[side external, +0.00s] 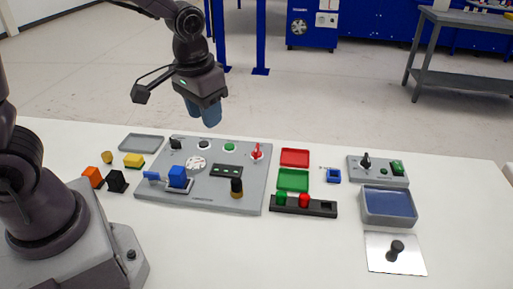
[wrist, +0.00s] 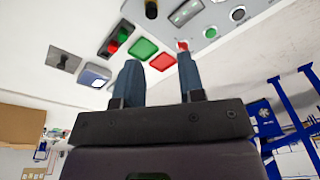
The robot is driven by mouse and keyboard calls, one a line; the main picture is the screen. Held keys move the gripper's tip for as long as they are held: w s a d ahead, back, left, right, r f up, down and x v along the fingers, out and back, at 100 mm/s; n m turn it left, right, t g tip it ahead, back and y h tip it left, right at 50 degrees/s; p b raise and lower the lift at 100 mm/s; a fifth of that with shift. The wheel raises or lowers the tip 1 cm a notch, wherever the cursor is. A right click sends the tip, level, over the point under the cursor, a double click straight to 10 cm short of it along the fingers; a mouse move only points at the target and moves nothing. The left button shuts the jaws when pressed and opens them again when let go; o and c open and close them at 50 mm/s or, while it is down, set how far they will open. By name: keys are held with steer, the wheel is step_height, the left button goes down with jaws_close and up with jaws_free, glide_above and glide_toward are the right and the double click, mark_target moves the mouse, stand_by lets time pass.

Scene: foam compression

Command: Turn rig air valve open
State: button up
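The grey rig panel (side external: 225,198) lies on the white table. A red-handled lever (side external: 257,152), which may be the air valve, stands upright at its back right corner; no label on it is readable. A blue lever (side external: 152,176) points left at the panel's left side, beside a blue block (side external: 178,176). My gripper (side external: 208,120) hangs in the air above and behind the panel, touching nothing. In the wrist view my gripper (wrist: 158,62) has its two blue-grey fingers apart with nothing between them. The red handle (wrist: 182,45) shows just past the right fingertip.
The panel also carries a black knob (side external: 176,143), a green button (side external: 230,147) and a black post (side external: 237,187). Red (side external: 295,157) and green (side external: 293,179) trays sit to its right. Another control box (side external: 378,170) stands further right. Small coloured blocks lie at left.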

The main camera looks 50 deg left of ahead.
steer(key=w+a+f+n+y, duration=0.2)
steer(key=w+a+f+n, duration=0.2)
steer(key=w+f, duration=0.55)
steer(key=n+t, duration=0.2)
steer(key=n, duration=0.1)
glide_toward(257, 148)
steer(key=x, duration=0.9)
steer(key=shift+a+f, duration=0.1)
steer(key=shift+f, duration=0.25)
jaws_close()
